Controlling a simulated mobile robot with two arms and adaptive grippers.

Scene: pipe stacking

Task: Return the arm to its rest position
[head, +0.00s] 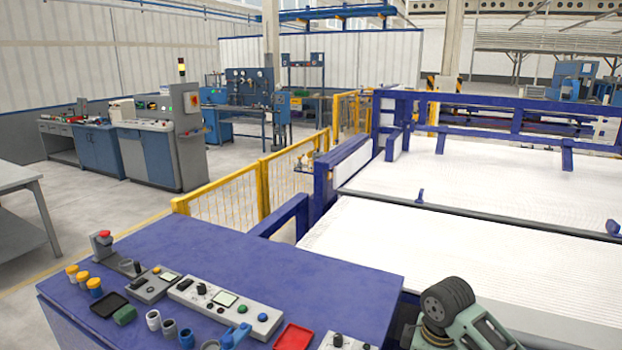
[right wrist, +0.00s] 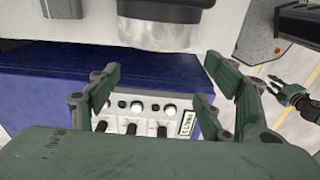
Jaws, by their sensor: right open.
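My right gripper (right wrist: 161,66) is open and empty in the right wrist view, with its two green fingers spread apart. Between and beyond the fingers is a grey control panel (right wrist: 145,107) with black switches and round buttons. No object is between the fingers. Part of my right arm, green with a dark ribbed joint, shows at the bottom right of the head view; its fingers are not seen there. A small green jointed gripper (right wrist: 292,94), apparently my left, shows at the right edge of the right wrist view. Its opening is too small to judge.
A blue control desk (head: 230,262) stands in front, with several knobs, buttons and a red tray (head: 293,336). Behind it are a blue-framed machine with a white bed (head: 470,250) and a yellow fence (head: 235,200). A grey table (head: 20,178) stands at left.

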